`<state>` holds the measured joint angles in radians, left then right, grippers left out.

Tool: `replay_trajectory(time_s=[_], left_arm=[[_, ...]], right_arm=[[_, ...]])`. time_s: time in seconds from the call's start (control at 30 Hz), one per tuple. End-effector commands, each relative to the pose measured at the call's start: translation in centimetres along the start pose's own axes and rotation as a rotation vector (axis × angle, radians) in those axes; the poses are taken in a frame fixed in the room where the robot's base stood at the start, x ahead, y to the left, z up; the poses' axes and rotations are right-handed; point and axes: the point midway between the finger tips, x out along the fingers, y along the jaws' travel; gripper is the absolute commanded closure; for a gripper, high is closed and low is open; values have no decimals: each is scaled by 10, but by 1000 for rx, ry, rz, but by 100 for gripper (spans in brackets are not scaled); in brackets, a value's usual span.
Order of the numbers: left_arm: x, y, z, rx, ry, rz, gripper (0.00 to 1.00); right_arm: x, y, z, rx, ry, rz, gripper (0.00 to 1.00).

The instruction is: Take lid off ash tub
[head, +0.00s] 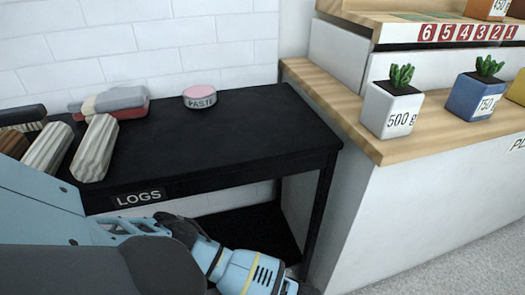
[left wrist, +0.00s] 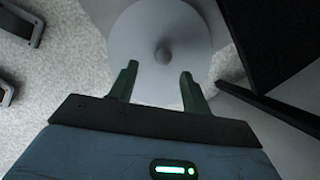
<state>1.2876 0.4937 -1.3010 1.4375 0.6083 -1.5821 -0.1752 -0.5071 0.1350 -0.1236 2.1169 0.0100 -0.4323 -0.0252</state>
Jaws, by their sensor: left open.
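A round pale grey lid (left wrist: 150,25) with a small round knob (left wrist: 163,55) at its centre fills the top middle of the left wrist view. A pale grey surface below it may be the ash tub's side, but I cannot tell for sure. My left gripper (left wrist: 159,72) is open, its two dark green fingers pointing toward the lid, one on either side of the knob in the picture. Nothing is held between them. In the head view my left arm reaches down across the bottom; its fingers, the tub and the lid do not show there. My right gripper is in neither view.
A black table (head: 230,122) marked LOGS holds several logs (head: 95,148), a red and grey item (head: 120,102) and a pink PASTE tin (head: 200,97). A wooden-topped counter (head: 345,112) with potted cacti stands at right. Dark legs edge the wrist view's right side.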

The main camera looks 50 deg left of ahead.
Motion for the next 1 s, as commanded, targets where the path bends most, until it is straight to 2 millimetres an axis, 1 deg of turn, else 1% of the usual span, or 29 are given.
replay_trajectory(time_s=[0.03,0.2,0.3,0.57,0.9,0.93,1.0], left_arm=[[9,-1,2,0,-4,2,52],[34,-3,7,2,-5,3,52],[44,-3,6,1,-3,2,52],[45,-3,7,-1,-1,0,52],[45,-3,7,0,-1,0,96],[45,-3,7,0,-1,0,100],[45,-3,7,0,-1,0,100]], right_arm=[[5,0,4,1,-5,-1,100],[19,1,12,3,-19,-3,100],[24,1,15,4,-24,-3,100],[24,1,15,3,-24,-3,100],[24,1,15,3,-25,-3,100],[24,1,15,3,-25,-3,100],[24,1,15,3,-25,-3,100]])
